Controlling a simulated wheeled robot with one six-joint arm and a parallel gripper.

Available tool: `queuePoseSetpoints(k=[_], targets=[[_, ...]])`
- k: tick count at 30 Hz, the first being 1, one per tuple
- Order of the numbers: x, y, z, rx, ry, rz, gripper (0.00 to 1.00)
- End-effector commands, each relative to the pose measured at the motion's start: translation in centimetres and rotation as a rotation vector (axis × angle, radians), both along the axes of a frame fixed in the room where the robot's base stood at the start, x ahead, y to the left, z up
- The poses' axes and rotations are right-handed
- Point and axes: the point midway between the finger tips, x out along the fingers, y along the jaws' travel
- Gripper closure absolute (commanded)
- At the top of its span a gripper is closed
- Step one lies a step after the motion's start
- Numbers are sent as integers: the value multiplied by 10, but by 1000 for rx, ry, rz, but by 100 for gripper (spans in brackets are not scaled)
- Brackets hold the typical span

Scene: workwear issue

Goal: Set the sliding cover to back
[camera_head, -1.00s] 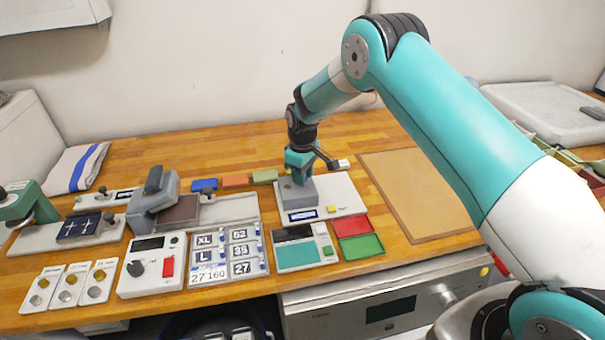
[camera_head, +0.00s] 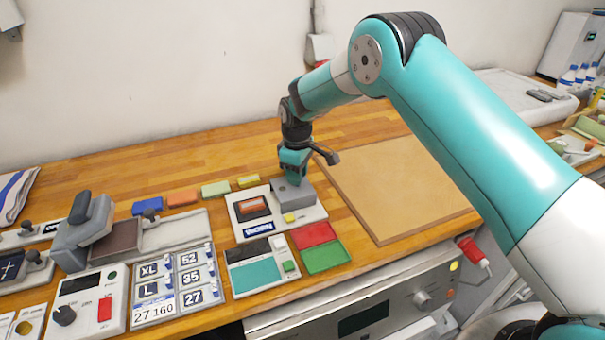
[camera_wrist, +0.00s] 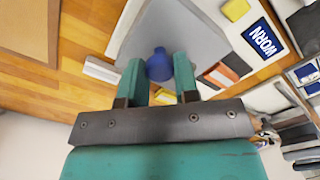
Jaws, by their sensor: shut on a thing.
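The sliding cover is a grey block (camera_head: 294,197) on the right part of a white panel (camera_head: 310,214) labelled WORN. In the wrist view the cover (camera_wrist: 190,25) carries a blue knob (camera_wrist: 159,67). My gripper (camera_head: 291,174) is over the cover, and in the wrist view its two fingers (camera_wrist: 157,72) are shut on the knob. A dark-framed window with an orange insert (camera_head: 252,206) lies uncovered left of the cover. It also shows in the wrist view (camera_wrist: 219,75). The underside of the cover is hidden.
A brown board (camera_head: 395,190) lies right of the panel. Red (camera_head: 314,235) and green (camera_head: 326,257) trays and a teal-screened device (camera_head: 256,273) lie in front. Coloured blocks, including an orange one (camera_head: 183,198), line the back left.

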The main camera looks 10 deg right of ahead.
Motion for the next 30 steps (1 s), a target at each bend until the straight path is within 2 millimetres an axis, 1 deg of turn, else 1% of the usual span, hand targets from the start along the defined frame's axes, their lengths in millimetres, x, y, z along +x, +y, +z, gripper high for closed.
queuePoseSetpoints(k=[1, 4, 5, 6, 7, 8, 16, 20, 23, 26, 30], targets=[[2, -4, 1, -3, -4, -8, 100], [2, -5, 1, -4, -3, -10, 100], [2, -5, 1, -4, -3, -10, 64], [2, -5, 1, -4, -3, -10, 55], [2, -4, 1, -4, -3, -10, 48], [2, -4, 1, -3, -3, -10, 46], [1, -2, 1, -3, -2, -6, 46], [2, -2, 11, -2, -4, -6, 46], [2, -3, 28, -1, -7, -7, 46], [2, -3, 51, -1, -8, -7, 46], [1, -3, 88, 0, -7, -7, 46]])
